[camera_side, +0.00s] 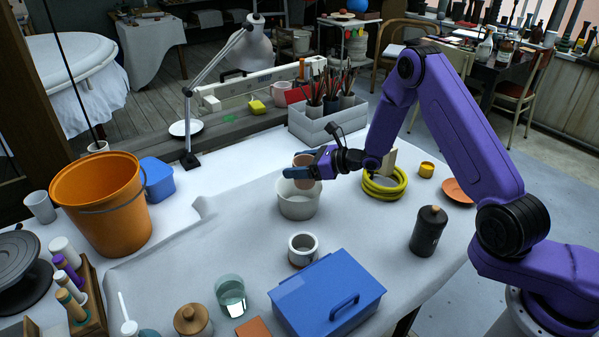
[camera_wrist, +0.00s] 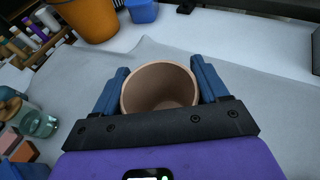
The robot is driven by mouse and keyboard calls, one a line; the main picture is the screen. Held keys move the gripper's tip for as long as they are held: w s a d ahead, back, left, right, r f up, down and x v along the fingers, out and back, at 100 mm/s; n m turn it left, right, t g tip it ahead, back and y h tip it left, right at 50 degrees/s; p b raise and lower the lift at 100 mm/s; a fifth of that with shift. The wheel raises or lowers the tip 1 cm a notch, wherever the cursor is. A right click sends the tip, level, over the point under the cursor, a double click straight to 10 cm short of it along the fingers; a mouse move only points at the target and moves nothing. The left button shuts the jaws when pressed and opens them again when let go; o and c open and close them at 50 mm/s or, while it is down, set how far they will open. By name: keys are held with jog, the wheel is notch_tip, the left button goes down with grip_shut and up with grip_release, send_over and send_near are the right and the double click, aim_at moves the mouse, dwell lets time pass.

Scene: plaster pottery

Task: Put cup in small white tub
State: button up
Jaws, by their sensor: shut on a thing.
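A brownish-pink cup (camera_wrist: 160,88) is held upright between the two blue fingers of my gripper (camera_wrist: 158,76) in the wrist view, and its inside looks empty. In the side view my gripper (camera_side: 302,172) is shut on the cup (camera_side: 304,160), with the near finger crossing in front of it. The small white tub (camera_side: 298,210) stands on the table in the side view, and the cup appears over its rear part. How far the cup's base is above or inside the rim is hard to tell. The tub is hidden in the wrist view.
A white mug (camera_side: 303,249) stands in front of the tub, with a blue box (camera_side: 327,295) nearer. A yellow coil (camera_side: 384,190) lies to the right, near a black bottle (camera_side: 428,232). An orange bucket (camera_side: 105,210) stands left. The cloth left of the tub is clear.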

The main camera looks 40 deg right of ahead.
jog(key=shift+f, duration=1.2)
jog(key=shift+f, duration=0.6)
jog(key=o, duration=1.1)
